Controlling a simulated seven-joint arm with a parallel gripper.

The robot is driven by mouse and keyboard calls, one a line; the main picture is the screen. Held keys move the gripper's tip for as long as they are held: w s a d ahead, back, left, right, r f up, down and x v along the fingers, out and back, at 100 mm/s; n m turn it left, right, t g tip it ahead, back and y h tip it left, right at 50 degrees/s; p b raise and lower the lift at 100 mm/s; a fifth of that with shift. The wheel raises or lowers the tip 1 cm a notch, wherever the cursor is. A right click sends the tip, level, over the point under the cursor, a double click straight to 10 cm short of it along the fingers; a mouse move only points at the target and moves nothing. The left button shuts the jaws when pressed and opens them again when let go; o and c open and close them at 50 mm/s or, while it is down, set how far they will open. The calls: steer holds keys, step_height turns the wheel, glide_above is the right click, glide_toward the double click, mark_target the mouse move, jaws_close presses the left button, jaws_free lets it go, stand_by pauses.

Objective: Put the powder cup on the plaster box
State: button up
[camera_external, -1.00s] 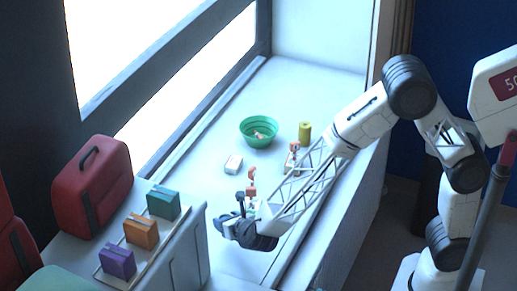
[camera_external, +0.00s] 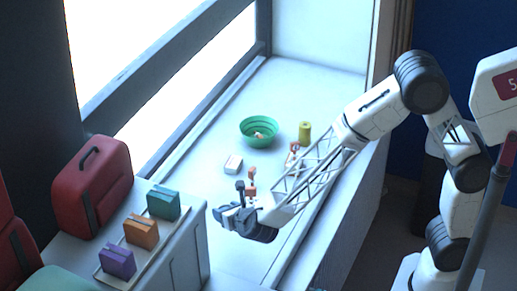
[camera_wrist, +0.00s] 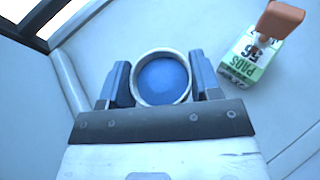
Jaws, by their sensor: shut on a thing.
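My gripper (camera_wrist: 161,74) is shut on the powder cup (camera_wrist: 162,79), a round, pale-rimmed cup with blue inside, between its two blue-grey fingers. The cup's open top faces the wrist camera. In the external view my gripper (camera_external: 238,200) is above the near part of the white counter, and the cup is hard to make out there. The wrist view shows a white and green box marked PADS (camera_wrist: 250,58) at upper right, apart from the cup.
An orange piece (camera_wrist: 280,19) shows over the PADS box. A green bowl (camera_external: 260,142) with small contents and a yellow cylinder (camera_external: 305,132) stand farther back. A red case (camera_external: 92,190) and a tray of coloured packs are at left. The counter around the bowl has bare room.

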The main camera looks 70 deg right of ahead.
steer(key=shift+r, duration=0.1)
steer(key=shift+r, duration=0.5)
step_height(320, 180, up, 4)
steer(key=shift+f, duration=0.1)
steer(key=s+d+m+g+h, duration=0.1)
steer(key=d+m+g+h, duration=0.3)
steer(key=d, duration=1.2)
steer(key=s+d+m+g+h, duration=0.1)
steer(key=d+m+g+h, duration=0.35)
steer(key=d, duration=1.15)
step_height(320, 180, down, 6)
steer(key=m+y, duration=0.1)
steer(key=y, duration=0.1)
steer(key=shift+w+a+f+g, duration=0.15)
steer(key=shift+a+f+g, duration=0.1)
steer(key=shift+g, duration=0.1)
steer(key=shift+w+m, duration=0.15)
steer(key=shift+m, duration=0.1)
